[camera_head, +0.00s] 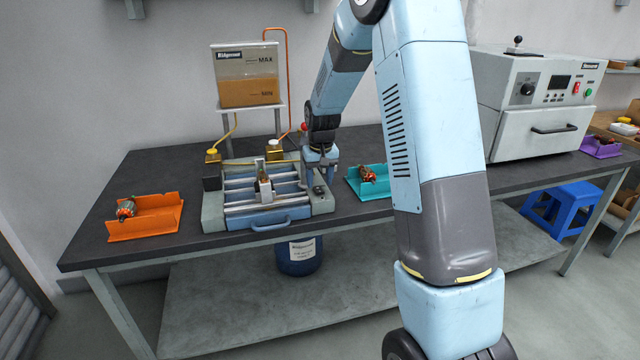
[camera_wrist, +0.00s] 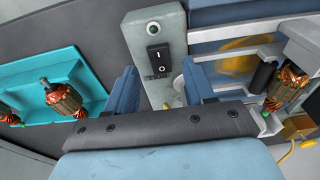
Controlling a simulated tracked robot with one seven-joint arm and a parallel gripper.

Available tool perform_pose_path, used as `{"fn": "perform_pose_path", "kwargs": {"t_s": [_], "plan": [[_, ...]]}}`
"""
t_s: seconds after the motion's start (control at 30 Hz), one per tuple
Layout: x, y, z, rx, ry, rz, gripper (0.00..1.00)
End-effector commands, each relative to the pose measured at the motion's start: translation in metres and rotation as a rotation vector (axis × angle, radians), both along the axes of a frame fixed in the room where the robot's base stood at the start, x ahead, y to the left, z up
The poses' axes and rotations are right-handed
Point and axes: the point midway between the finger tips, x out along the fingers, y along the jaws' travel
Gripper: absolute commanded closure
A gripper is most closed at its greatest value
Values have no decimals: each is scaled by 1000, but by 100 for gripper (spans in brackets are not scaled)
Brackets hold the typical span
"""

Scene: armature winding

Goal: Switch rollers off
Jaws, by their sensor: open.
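The roller machine (camera_head: 213,212) stands on the dark bench, with metal rollers (camera_head: 240,197) and a blue front handle. In the wrist view its grey side panel (camera_wrist: 172,100) carries a black rocker switch (camera_wrist: 157,55) with a small round greenish indicator (camera_wrist: 153,29) above it. I cannot tell surely which side of the rocker is pressed. My gripper (camera_wrist: 161,84) is open and empty, with its blue fingers on either side of the panel below the switch. In the head view my gripper (camera_head: 319,168) is over the machine's right end; contact is not clear.
A teal tray (camera_head: 352,184) with an armature (camera_head: 368,174) lies right of the machine; an orange tray (camera_head: 160,220) with another lies left. A tank (camera_head: 250,62) with tubing stands behind. An oven (camera_head: 535,100) is further right. An armature (camera_wrist: 287,85) sits at the rollers.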

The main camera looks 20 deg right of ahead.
Motion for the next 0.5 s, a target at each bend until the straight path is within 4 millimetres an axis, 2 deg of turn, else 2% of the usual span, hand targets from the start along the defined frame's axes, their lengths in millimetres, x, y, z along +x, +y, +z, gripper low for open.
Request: {"fn": "perform_pose_path", "kwargs": {"t_s": [0.3,0.5], "plan": [[-8,0,64,0,-4,0,47],[-12,0,96,0,-3,0,47]]}}
